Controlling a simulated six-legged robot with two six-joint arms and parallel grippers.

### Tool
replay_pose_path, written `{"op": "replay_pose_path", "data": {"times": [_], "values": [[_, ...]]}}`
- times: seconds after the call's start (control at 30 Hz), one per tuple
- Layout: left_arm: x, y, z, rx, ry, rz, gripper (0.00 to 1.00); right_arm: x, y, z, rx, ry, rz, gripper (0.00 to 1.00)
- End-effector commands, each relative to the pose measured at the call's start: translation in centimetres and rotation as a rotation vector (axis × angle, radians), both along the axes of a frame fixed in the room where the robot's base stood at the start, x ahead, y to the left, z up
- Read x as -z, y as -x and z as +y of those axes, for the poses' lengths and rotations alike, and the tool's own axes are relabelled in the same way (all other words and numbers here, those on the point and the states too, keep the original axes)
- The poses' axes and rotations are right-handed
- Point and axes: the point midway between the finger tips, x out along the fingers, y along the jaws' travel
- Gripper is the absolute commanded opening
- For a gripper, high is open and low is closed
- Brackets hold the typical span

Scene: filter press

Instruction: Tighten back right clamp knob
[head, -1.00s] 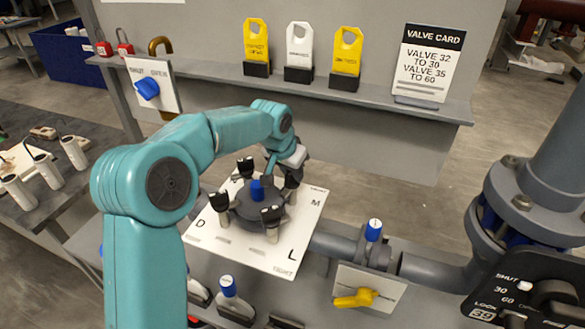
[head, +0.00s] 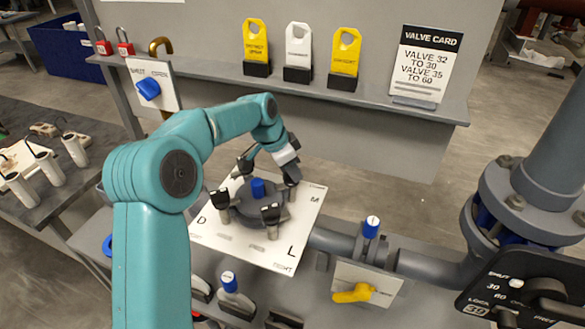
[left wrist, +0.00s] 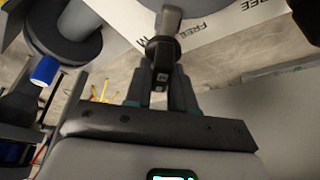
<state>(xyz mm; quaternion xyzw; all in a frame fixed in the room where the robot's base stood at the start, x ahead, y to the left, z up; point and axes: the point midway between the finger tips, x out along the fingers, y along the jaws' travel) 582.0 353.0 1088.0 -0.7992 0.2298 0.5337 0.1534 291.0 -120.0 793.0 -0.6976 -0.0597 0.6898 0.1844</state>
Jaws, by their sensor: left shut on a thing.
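The filter press is a round dark grey body (head: 240,210) with a blue cap (head: 258,188) on top, standing on a white plate (head: 290,243) lettered D, M and L. Black clamp knobs stand around it: back left (head: 244,166), front left (head: 219,200) and front right (head: 271,213). My left gripper (head: 291,173) is at the back right clamp, mostly covering its knob in the head view. In the left wrist view its fingers (left wrist: 161,80) are closed on the black back right clamp knob (left wrist: 161,50), below a grey post. My right gripper is not in view.
A shelf (head: 330,98) with yellow and white tags and a valve card (head: 427,62) runs behind. A grey pipe and a yellow-handled valve (head: 354,294) lie to the right. A blue switch (head: 148,89) is at the upper left.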

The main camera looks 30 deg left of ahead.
Motion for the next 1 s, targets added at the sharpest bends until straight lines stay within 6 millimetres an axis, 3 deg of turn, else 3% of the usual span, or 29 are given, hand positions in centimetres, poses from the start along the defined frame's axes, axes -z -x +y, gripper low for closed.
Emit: {"op": "replay_pose_path", "data": {"times": [0.4,0.43,0.5,0.83,1.0], "values": [[0.3,0.2,0.1,0.007,0.000,0.012,0.00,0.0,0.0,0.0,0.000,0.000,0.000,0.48],[0.3,0.2,0.1,0.007,0.000,0.012,0.30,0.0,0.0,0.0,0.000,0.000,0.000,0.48],[0.3,0.2,0.1,0.006,-0.001,0.010,0.45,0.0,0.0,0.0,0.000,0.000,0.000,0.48],[-0.2,0.2,0.1,0.004,-0.001,0.003,0.45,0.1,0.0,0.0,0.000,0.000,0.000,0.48],[-2.6,1.0,0.7,0.004,-0.003,-0.003,0.45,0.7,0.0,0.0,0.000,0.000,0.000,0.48]]}}
